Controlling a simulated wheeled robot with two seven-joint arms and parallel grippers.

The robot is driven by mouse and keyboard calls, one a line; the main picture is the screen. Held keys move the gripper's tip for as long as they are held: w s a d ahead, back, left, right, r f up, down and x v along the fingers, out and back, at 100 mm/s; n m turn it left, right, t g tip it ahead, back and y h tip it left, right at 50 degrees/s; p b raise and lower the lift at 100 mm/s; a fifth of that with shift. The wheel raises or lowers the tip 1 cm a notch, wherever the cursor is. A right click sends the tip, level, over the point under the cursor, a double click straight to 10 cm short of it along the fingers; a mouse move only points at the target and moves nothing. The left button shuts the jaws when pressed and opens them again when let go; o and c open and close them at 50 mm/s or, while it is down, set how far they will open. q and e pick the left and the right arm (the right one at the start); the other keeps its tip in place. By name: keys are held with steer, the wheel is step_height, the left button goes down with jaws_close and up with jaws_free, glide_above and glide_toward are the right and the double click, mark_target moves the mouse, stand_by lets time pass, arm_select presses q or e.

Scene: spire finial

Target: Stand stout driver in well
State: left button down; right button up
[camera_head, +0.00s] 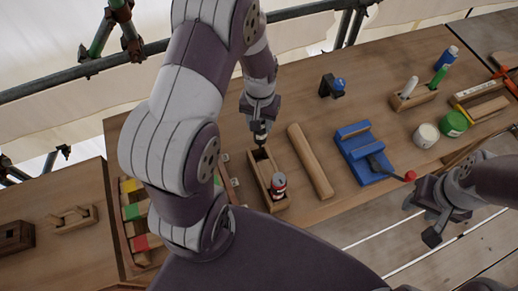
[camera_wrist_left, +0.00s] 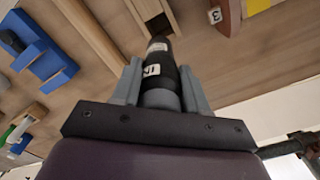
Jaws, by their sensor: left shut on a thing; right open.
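My left gripper (camera_head: 261,118) is shut on a dark, thick driver (camera_wrist_left: 160,75) with a white label, seen up close in the left wrist view. In the head view the driver (camera_head: 260,137) points down at the far end of a narrow wooden box with a well (camera_head: 256,178). I cannot tell whether its lower end is inside or just above the box. A red, white and black item (camera_head: 279,184) stands in the near end of that box. My right gripper (camera_head: 427,213) is open and empty, beyond the table's front edge.
A wooden roller (camera_head: 310,160) lies right of the box, then a blue stand (camera_head: 360,152) with a red-tipped lever. Tubs (camera_head: 426,135) and a marker holder (camera_head: 413,97) stand further right. A coloured block tray (camera_head: 137,212) is at left, partly behind my left arm.

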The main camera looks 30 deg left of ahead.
arm_select(q)
steer(key=p, duration=0.1)
glide_above(260, 145)
step_height(260, 145, down, 4)
steer(key=shift+s+f, duration=0.15)
steer(key=shift+f, duration=0.05)
steer(key=f, duration=0.1)
steer(key=f+p, duration=0.1)
steer(key=f, duration=0.1)
steer(key=w+f, duration=0.1)
steer(key=f, duration=0.1)
steer(key=shift+a+f, duration=0.1)
steer(key=shift+a, duration=0.15)
steer(key=shift+s+d, duration=0.1)
steer(key=shift+s, duration=0.1)
steer(key=shift+f, duration=0.1)
steer(key=c, duration=0.6)
jaws_free()
arm_select(e)
steer(key=shift+s+d+r, duration=0.15)
steer(key=shift+s+r, duration=0.1)
steer(key=shift+r, duration=0.3)
steer(key=shift+s+d+r, duration=0.1)
steer(key=shift+s+r, duration=0.15)
steer(key=shift+r, duration=0.3)
